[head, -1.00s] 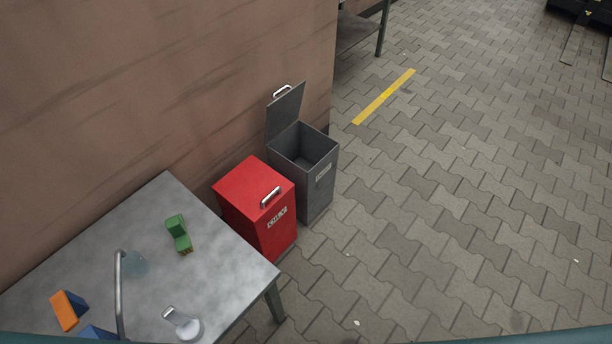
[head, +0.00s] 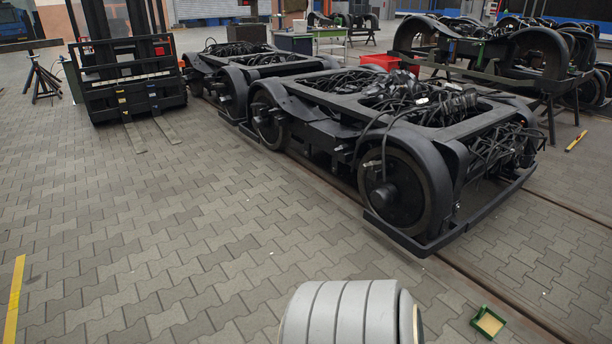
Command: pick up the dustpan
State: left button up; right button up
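A small green, open, shallow tray-like object (head: 489,322) with a pale tan inside lies on the paving at the bottom right of the head view, close to the floor rail. It may be the dustpan, but its shape is too small to be sure. No handle can be made out on it. Neither of my grippers is in view.
Black tram bogies (head: 400,120) stand on rails across the middle. A forklift (head: 124,75) stands back left. A grey ribbed shape (head: 345,315) rises at bottom middle; I cannot tell whether it is mine. The paving at left is clear, with a yellow floor line (head: 14,300).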

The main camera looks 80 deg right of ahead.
aim_at(488, 324)
jog(key=l+z, duration=0.1)
jog(key=z, duration=3.85)
